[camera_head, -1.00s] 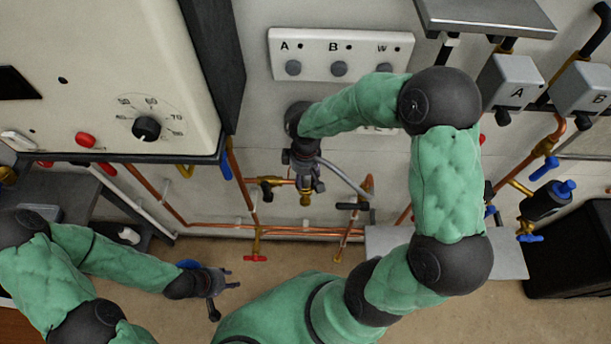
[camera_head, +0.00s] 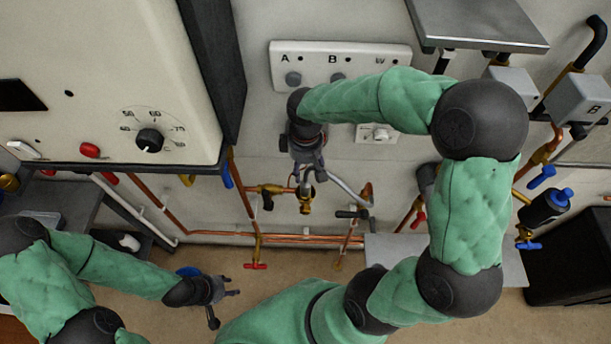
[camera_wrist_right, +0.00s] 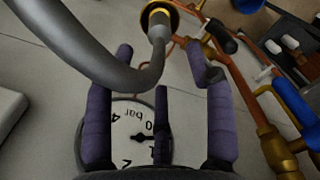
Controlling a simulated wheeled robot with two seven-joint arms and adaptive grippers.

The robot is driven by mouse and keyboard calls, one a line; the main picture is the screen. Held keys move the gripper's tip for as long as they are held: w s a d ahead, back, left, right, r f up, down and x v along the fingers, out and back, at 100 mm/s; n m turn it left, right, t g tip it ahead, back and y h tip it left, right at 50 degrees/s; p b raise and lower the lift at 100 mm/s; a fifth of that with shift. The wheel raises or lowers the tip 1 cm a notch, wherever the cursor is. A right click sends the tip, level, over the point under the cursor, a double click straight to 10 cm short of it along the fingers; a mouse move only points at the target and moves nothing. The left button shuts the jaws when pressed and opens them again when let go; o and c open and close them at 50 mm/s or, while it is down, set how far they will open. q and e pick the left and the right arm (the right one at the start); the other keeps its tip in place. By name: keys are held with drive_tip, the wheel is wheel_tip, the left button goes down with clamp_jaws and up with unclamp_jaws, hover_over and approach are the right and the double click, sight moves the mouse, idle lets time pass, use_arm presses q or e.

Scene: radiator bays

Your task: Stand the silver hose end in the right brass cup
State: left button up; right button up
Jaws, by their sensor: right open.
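The silver hose end (camera_wrist_right: 159,28) points into the right brass cup (camera_wrist_right: 160,8) at the top of the right wrist view; its exact seating is hard to tell. In the head view the silver hose (camera_head: 345,190) bends over near the right brass cup (camera_head: 305,205). My right gripper (camera_head: 308,168) is above the cup, partly hiding the hose. In the wrist view its purple fingers (camera_wrist_right: 160,80) are apart with nothing gripped between them, and the hose curves past beyond them. My left gripper (camera_head: 228,288) is open and empty, low at the left, away from the cups.
A round bar gauge (camera_wrist_right: 140,130) shows behind the right fingers. Copper pipes (camera_head: 290,236) with a red valve handle (camera_head: 256,266) run along the wall below. A white boiler (camera_head: 110,80) stands left. A grey shelf (camera_head: 485,22) juts out at upper right.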

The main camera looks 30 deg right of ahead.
drive_tip(key=shift+r, duration=1.4)
